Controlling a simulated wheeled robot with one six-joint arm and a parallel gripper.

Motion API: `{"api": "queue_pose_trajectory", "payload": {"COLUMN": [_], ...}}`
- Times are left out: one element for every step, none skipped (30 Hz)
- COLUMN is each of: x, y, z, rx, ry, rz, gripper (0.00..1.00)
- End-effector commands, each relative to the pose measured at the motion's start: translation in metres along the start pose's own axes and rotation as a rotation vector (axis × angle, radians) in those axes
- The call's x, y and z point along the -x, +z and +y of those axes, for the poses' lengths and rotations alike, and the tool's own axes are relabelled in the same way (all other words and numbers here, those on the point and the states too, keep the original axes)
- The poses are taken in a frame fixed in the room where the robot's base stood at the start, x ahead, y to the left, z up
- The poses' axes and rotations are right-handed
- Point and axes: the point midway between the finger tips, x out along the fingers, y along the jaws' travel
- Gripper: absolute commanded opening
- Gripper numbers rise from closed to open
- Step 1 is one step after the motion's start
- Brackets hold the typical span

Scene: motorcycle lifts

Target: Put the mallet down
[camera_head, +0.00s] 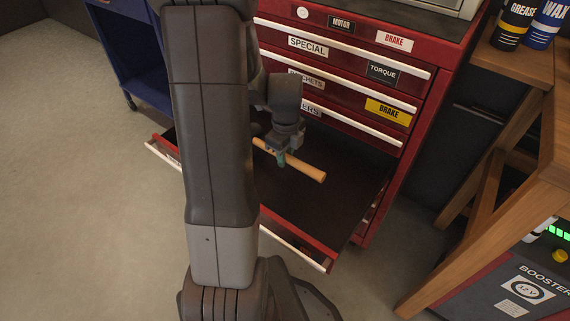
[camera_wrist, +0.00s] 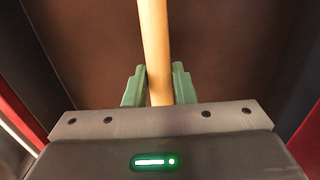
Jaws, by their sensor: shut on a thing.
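The mallet's light wooden handle (camera_head: 304,172) shows in the head view, in or just above an open drawer (camera_head: 335,205) of the red tool cabinet. My gripper (camera_head: 281,160) is shut on the handle from above. In the wrist view the handle (camera_wrist: 155,45) runs up the picture between the green fingertips (camera_wrist: 160,85). The mallet's head is not seen in either view; my arm covers part of the drawer. I cannot tell whether the handle touches the drawer floor.
Shut drawers with labels (camera_head: 384,72) rise above the open drawer on the red cabinet. A wooden bench (camera_head: 510,65) with cans and a booster unit (camera_head: 525,285) stand at the right. A blue cart (camera_head: 130,50) is at the back left. The floor (camera_head: 80,180) at left is clear.

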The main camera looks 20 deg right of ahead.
Motion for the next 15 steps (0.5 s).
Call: {"api": "queue_pose_trajectory", "payload": {"x": [-0.008,-0.012,-0.019,-0.024,-0.028,-0.031,-0.033,-0.033,-0.032,-0.032,-0.032,-0.031,-0.031,-0.032,-0.033], "y": [0.0,0.0,0.0,-0.001,-0.001,-0.001,-0.001,0.0,0.0,0.0,0.0,0.0,0.0,0.0,0.0], "z": [0.0,0.001,0.001,0.001,0.001,0.001,0.0,0.0,0.0,0.0,0.0,0.0,0.0,0.0,0.0], "rx": [0.0,0.0,0.001,0.001,0.001,0.001,0.001,0.001,0.001,0.001,0.001,0.001,0.001,0.001,0.001], "ry": [0.002,0.003,0.002,0.003,0.003,0.002,0.001,0.0,0.0,-0.001,-0.001,-0.001,0.0,0.0,0.0], "rz": [0.001,0.002,0.001,0.002,0.002,0.001,0.001,0.0,0.0,0.0,0.0,0.0,0.0,0.0,0.0], "gripper": [0.0,0.0,0.0,0.0,0.0,0.0,0.0,0.0,0.0,0.0,0.0,0.0,0.0,0.0,0.0]}}
